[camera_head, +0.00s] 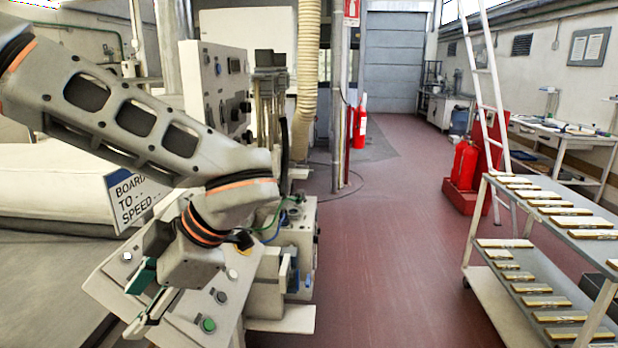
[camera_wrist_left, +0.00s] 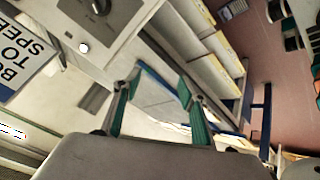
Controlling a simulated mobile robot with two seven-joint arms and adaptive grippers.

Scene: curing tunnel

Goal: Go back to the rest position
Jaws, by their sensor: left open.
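My left gripper (camera_head: 146,300) hangs at the end of my left arm in the head view, over the sloped control panel (camera_head: 178,318). Its green-padded fingers stand apart, with nothing visible between them. In the left wrist view the open gripper (camera_wrist_left: 158,82) points at a pale surface, and no object is between its fingers. The panel carries a green button (camera_head: 208,325) and other knobs; a dark dial (camera_wrist_left: 100,8) shows in the left wrist view. I cannot tell whether the fingers touch the panel. My right gripper is in neither view.
A board sign (camera_head: 133,194) stands behind my left arm, beside the conveyor (camera_head: 40,265). A tall grey cabinet (camera_head: 215,85) rises behind the panel. At the right stands a shelf trolley (camera_head: 508,243) with several flat pieces. Red extinguishers (camera_head: 463,165) stand behind it. The red floor (camera_head: 385,240) between is clear.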

